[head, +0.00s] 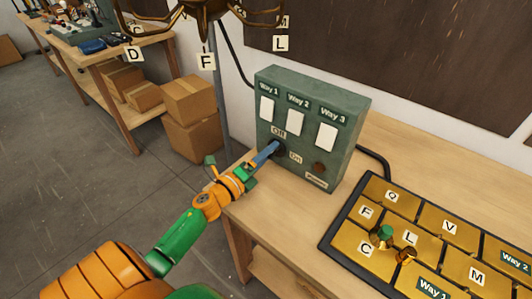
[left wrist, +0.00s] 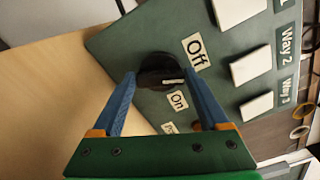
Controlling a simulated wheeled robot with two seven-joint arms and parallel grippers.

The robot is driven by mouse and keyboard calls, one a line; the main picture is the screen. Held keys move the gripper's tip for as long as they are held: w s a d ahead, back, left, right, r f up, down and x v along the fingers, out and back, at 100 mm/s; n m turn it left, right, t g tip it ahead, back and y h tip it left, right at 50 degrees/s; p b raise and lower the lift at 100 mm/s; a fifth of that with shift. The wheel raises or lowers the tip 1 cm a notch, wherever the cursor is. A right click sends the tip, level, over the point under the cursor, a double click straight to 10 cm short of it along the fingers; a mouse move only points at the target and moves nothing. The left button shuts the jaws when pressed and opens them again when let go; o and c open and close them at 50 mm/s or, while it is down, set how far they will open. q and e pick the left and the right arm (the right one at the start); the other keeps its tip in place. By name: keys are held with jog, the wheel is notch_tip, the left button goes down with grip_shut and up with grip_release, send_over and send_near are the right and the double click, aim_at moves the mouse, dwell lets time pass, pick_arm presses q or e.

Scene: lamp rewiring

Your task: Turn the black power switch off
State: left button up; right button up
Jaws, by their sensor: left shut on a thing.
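The black power switch (left wrist: 156,66) is a round dark knob low on the front of a green box (left wrist: 120,45). In the left wrist view a short pale mark shows near its edge, between the "Off" label (left wrist: 195,49) and the "On" label (left wrist: 178,100). My left gripper (left wrist: 160,78) has its blue fingers on either side of the knob, shut on it. In the head view my left gripper (head: 277,147) reaches the box front from the left and hides most of the knob. My right gripper is not in view.
The box carries three white switches, Way 1 (head: 267,109), Way 2 (head: 295,123) and Way 3 (head: 326,135). A tray of brass plates (head: 378,188) lies right on the wooden bench (head: 275,210). A brass lamp (head: 200,12) hangs above; cartons (head: 193,135) stand behind.

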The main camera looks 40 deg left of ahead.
pick_arm(q)
jog(key=shift+n+p, duration=0.45)
jog(key=shift+n, duration=1.85)
jog(key=o, duration=1.2)
jog(key=shift+f, duration=0.1)
jog(key=shift+o, duration=0.2)
jog(key=s, duration=0.4)
jog(key=s+b, duration=0.1)
jog(key=s, duration=0.1)
jog(key=shift+s+a+f, duration=0.1)
jog(key=shift+s+a, duration=0.1)
jog(key=shift+a, duration=0.05)
jog(key=shift+s, duration=0.35)
jog(key=shift+w, duration=0.1)
